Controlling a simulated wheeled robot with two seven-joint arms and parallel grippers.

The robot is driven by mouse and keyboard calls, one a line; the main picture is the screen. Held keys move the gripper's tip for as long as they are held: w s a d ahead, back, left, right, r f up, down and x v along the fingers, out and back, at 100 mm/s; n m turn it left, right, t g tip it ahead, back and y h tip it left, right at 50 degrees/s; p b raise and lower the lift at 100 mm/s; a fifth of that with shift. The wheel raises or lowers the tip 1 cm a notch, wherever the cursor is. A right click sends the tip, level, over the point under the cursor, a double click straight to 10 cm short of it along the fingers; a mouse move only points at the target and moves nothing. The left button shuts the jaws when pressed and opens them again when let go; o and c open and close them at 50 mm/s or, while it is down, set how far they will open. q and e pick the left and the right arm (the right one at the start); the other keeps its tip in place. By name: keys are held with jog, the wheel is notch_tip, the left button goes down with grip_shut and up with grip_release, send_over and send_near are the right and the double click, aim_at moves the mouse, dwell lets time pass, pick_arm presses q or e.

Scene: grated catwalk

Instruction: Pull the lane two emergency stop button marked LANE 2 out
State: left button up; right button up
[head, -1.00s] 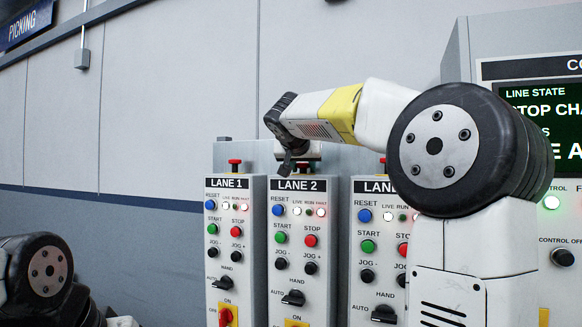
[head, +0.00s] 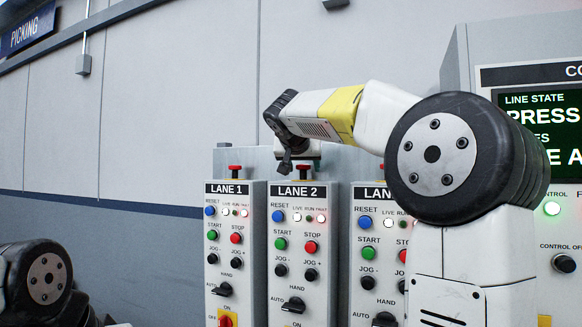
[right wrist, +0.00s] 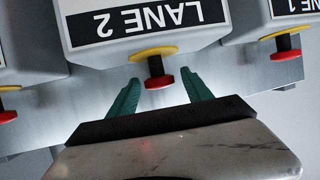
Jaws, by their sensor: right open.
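The LANE 2 box (head: 303,235) stands in the middle of the head view. Its emergency stop button is mostly hidden there behind my right gripper (head: 300,164), which reaches down over the top of the box. In the right wrist view the red button head (right wrist: 159,80) with its yellow collar (right wrist: 153,53) sticks out from the box's top, under the upside-down LANE 2 label (right wrist: 150,18). My right gripper (right wrist: 160,82) is open, one green finger on each side of the red head, with visible gaps. My left gripper is out of the picture.
The LANE 1 box (head: 231,268) with its own red button (head: 235,169) stands close at left. Another lane box (head: 372,270) stands at right, partly behind my right arm. Open wall lies at left.

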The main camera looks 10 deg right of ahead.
jog(key=v, duration=0.7)
jog(key=shift+s, duration=0.25)
jog(key=shift+a+r, duration=0.1)
